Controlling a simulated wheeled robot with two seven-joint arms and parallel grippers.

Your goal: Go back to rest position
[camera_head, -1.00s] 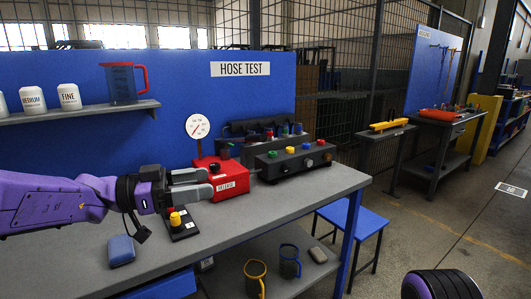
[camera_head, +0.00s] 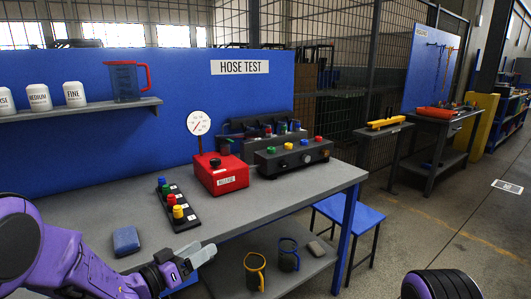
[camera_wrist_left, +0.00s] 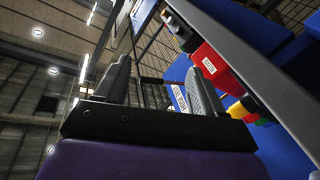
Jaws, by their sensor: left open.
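My left gripper (camera_head: 192,257) is in front of the workbench (camera_head: 205,222), near its front edge at the lower left. Its jaws are open and empty. In the left wrist view its two grey fingers (camera_wrist_left: 160,92) stand apart with nothing between them. The red release box (camera_head: 221,173) with a round gauge (camera_head: 199,123) stands on the bench, well apart from the gripper. A strip with coloured knobs (camera_head: 178,208) lies on the bench left of the red box. My right gripper is not in view.
A blue block (camera_head: 126,240) lies on the bench close to my left arm. A dark panel with coloured knobs (camera_head: 293,157) stands behind right. A blue stool (camera_head: 349,212) stands at the right.

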